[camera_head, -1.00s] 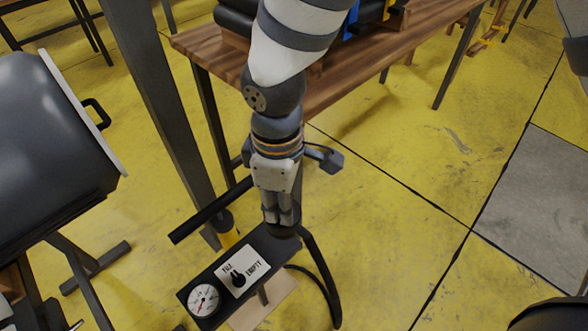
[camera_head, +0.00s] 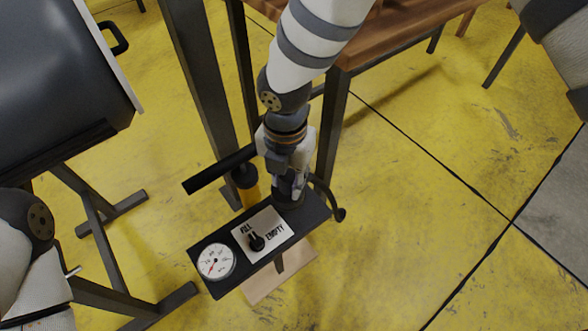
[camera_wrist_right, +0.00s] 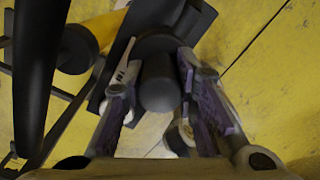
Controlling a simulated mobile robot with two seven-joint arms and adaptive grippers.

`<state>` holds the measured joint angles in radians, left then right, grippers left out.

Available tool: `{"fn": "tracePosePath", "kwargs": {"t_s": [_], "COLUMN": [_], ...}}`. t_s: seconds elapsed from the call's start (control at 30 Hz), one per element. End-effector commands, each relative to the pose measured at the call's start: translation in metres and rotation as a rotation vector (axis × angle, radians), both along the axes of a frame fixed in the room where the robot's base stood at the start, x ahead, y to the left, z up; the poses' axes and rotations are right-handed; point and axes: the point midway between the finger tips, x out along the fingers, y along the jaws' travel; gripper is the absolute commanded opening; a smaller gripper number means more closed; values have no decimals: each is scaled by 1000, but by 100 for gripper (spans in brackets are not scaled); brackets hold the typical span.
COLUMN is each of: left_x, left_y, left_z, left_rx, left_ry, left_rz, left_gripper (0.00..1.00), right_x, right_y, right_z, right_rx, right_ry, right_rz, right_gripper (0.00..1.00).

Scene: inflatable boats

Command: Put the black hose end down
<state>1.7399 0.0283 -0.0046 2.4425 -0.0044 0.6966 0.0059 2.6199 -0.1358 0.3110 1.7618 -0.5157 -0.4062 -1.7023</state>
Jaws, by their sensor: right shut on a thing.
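My right gripper (camera_head: 290,186) points down over the right end of a black control box (camera_head: 262,265). In the right wrist view its fingers (camera_wrist_right: 160,100) stand on both sides of a black cylindrical hose end (camera_wrist_right: 160,82), shut on it. Below this end is a round black part at the box; I cannot tell whether they touch. The black hose (camera_head: 326,192) curves out at the right of the gripper. The box carries a white gauge (camera_head: 216,261) and a FILL/EMPTY plate with a black knob (camera_head: 256,241). My left arm shows at the lower left, its gripper out of view.
A black pump handle bar (camera_head: 215,170) with a yellow cylinder (camera_head: 251,194) stands left of the gripper. A wooden table (camera_head: 405,30) stands behind. A large dark drum-like body (camera_head: 60,65) on a metal stand is at the left. The yellow floor at the right is clear.

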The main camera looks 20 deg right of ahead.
Motion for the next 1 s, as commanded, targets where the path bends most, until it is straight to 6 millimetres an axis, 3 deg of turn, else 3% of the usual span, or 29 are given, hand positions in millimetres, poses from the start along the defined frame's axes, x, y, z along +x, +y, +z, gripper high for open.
{"fn": "tracePosePath", "kwargs": {"t_s": [0.03, 0.1, 0.27, 0.47, 0.83, 0.87, 0.93, 1.0], "left_x": [-2, -3, -4, -8, -8, -8, -8, -8], "left_y": [0, 0, 0, 0, 0, 0, 0, 0], "left_z": [-4, -6, -8, -14, -14, -14, -14, -14], "left_rx": [0, 0, 0, 0, 0, 0, 0, 0], "left_ry": [8, 11, 14, 24, 25, 25, 24, 24], "left_rz": [0, 0, 0, 0, 0, 0, 0, 0], "left_gripper": [40, 40, 40, 40, 40, 40, 40, 40], "right_x": [2, 7, 13, 15, 16, 16, 16, 16], "right_y": [-7, -16, -26, -30, -30, -30, -30, -30], "right_z": [-15, -26, -38, -73, -78, -77, -77, -77], "right_rx": [1, 1, 0, -1, 1, 0, 0, 0], "right_ry": [7, 6, 4, 7, 3, 2, 2, 2], "right_rz": [-3, -2, -2, 0, -2, -2, -2, -2], "right_gripper": [0, 0, 0, 0, 0, 33, 47, 47]}}
